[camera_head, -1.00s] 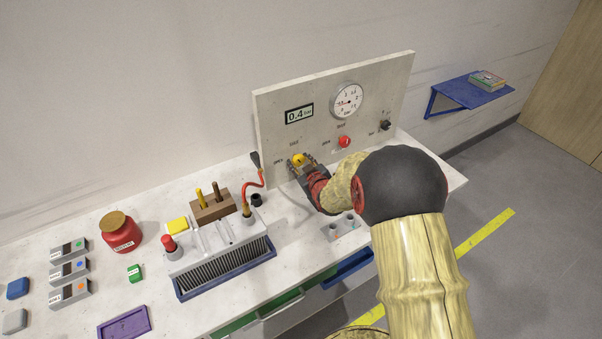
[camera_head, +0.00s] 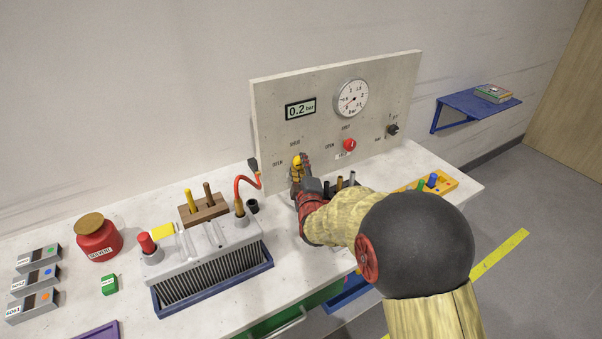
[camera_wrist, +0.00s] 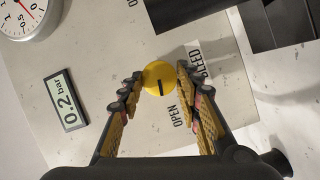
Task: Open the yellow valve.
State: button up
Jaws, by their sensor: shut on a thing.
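The yellow valve (camera_head: 297,160) is a round knob low on the left of the upright grey panel (camera_head: 275,110). My gripper (camera_head: 300,168) is at the knob, with part of it hidden by my fingers and hand. In the wrist view the two fingers of my gripper (camera_wrist: 159,82) stand on either side of the yellow valve (camera_wrist: 158,76) and are shut on it. The knob's face shows with a short black mark. An OPEN label (camera_wrist: 173,116) is printed beside it. The digital readout (camera_head: 300,109) shows 0.2 bar.
A red knob (camera_head: 349,145), a round gauge (camera_head: 351,98) and a black switch (camera_head: 392,130) are also on the panel.

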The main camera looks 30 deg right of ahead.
jog(key=shift+f+n+t+b, duration=0.2)
jog(key=shift+n+t+b, duration=0.15)
jog(key=shift+n, duration=0.35)
jog(key=o, duration=1)
jog(key=shift+a, duration=0.1)
jog(key=shift+o, duration=0.7)
jog(key=shift+r, duration=0.1)
jog(key=shift+s, duration=0.1)
jog(key=v, duration=1.1)
jog(key=shift+s+a, duration=0.25)
jog(key=shift+s, duration=0.1)
